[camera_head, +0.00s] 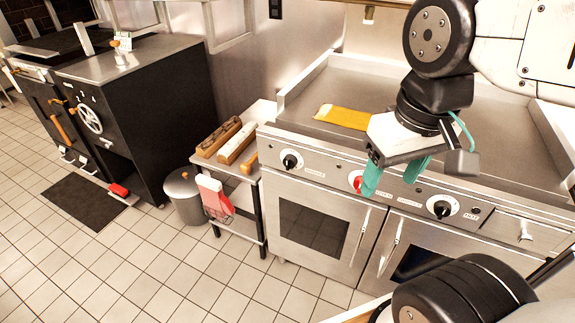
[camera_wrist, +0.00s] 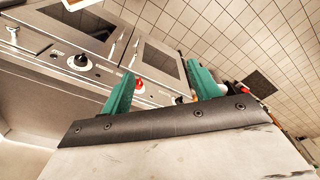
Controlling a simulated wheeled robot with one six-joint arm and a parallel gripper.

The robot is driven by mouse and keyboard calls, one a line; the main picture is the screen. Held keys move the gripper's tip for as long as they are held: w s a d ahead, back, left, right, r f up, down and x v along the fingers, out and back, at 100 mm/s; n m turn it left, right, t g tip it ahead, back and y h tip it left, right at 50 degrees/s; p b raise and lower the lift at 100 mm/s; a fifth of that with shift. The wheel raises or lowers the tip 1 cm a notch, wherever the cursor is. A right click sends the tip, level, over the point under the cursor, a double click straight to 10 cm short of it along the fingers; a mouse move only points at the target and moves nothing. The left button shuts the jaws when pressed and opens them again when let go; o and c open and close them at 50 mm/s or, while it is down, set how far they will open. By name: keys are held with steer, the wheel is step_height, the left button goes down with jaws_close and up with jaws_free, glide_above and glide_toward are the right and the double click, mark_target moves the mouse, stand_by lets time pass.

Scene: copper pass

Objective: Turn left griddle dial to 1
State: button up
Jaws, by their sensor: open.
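The left griddle dial (camera_head: 291,160) is a black knob on a white round plate, at the left of the steel front panel. Its setting is too small to read. A red dial (camera_head: 357,181) sits mid-panel, and another black dial (camera_head: 441,208) is to its right. My gripper (camera_head: 393,174) is open and empty, its green fingers in front of the panel near the red dial, right of the left dial. In the wrist view, the red dial (camera_wrist: 138,85) shows between the fingers (camera_wrist: 160,70); the left dial is mostly hidden there by a finger.
A yellow-orange cloth (camera_head: 343,117) lies on the griddle top. Oven doors with vertical handles (camera_head: 390,246) are below the panel. A small side table (camera_head: 239,172) stands left, with a red-and-white towel (camera_head: 214,198) hanging from it. A metal bin (camera_head: 184,196) and tiled floor lie farther left.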

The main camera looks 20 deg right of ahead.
steer(key=n+t+h, duration=1.1)
steer(key=n+h, duration=0.2)
steer(key=n, duration=1.4)
glide_toward(287, 166)
steer(key=x, duration=0.9)
steer(key=shift+w+d, duration=0.15)
steer(key=shift+w, duration=0.05)
steer(key=c, duration=1)
